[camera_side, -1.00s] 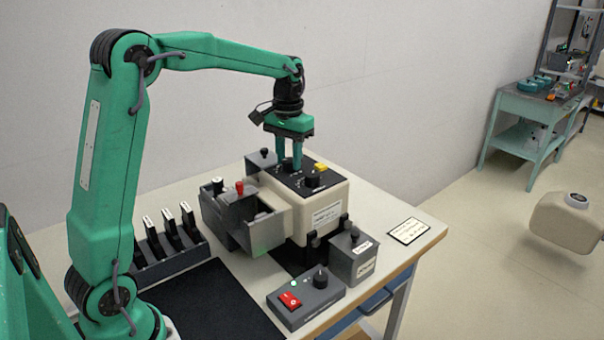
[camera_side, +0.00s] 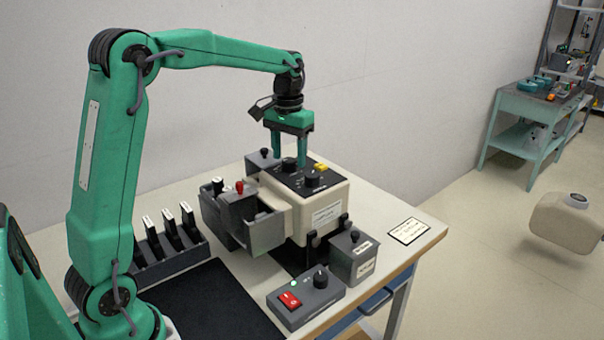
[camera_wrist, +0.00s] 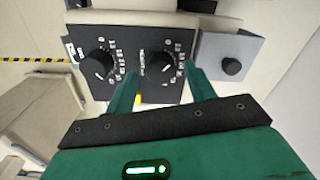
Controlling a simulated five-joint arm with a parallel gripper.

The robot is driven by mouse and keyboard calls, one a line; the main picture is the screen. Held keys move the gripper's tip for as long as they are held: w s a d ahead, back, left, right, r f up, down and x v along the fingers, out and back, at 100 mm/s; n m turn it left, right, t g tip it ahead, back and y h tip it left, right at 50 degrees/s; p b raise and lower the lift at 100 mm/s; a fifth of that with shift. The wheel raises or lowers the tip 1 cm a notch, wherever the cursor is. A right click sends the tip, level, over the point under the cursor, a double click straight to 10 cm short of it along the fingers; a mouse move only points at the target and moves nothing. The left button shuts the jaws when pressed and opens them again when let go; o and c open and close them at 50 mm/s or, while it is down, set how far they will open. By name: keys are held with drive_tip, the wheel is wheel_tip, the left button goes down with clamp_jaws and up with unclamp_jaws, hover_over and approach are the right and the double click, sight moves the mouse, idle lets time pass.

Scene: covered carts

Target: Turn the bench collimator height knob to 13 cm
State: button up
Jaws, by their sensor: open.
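The collimator box (camera_side: 332,199) is a cream housing with a black top panel that carries two black knobs. The rear knob (camera_side: 289,164) is below and between the fingers of my gripper (camera_side: 290,157), which is open and holds nothing. In the wrist view this same knob (camera_wrist: 160,65) has a white pointer line and a printed scale, and lies just beyond the gap between my fingertips (camera_wrist: 163,77). The other knob (camera_side: 312,179) stands nearer the front; in the wrist view it is at left (camera_wrist: 98,66). The scale numbers are too small to read surely.
A yellow button (camera_side: 321,168) sits beside the knobs. Grey open boxes (camera_side: 262,231) adjoin the housing at left. A grey box (camera_side: 352,260) and a control box with a red switch (camera_side: 290,300) stand in front. A black mat (camera_side: 215,305) lies clear at the front left.

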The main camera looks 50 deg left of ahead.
sight(289, 161)
wheel_tip(289, 161, up, 7)
drive_tip(key=shift+f, duration=0.1)
idle(0.4)
drive_tip(key=shift+d, duration=0.1)
drive_tip(key=shift+s+d+r, duration=0.1)
drive_tip(key=shift+s+r, duration=0.1)
drive_tip(key=s+d+f+m+t, duration=0.1)
drive_tip(key=s+d+f+t, duration=0.1)
drive_tip(key=s, duration=0.5)
drive_tip(key=s+d+f+m+t, duration=0.1)
drive_tip(key=s+d+f, duration=0.1)
drive_tip(key=s+d, duration=0.3)
drive_tip(key=s+d+f+m+t, duration=0.1)
drive_tip(key=s+d, duration=0.3)
drive_tip(key=s, duration=0.6)
drive_tip(key=shift+f+t, duration=0.45)
drive_tip(key=shift+t, duration=0.35)
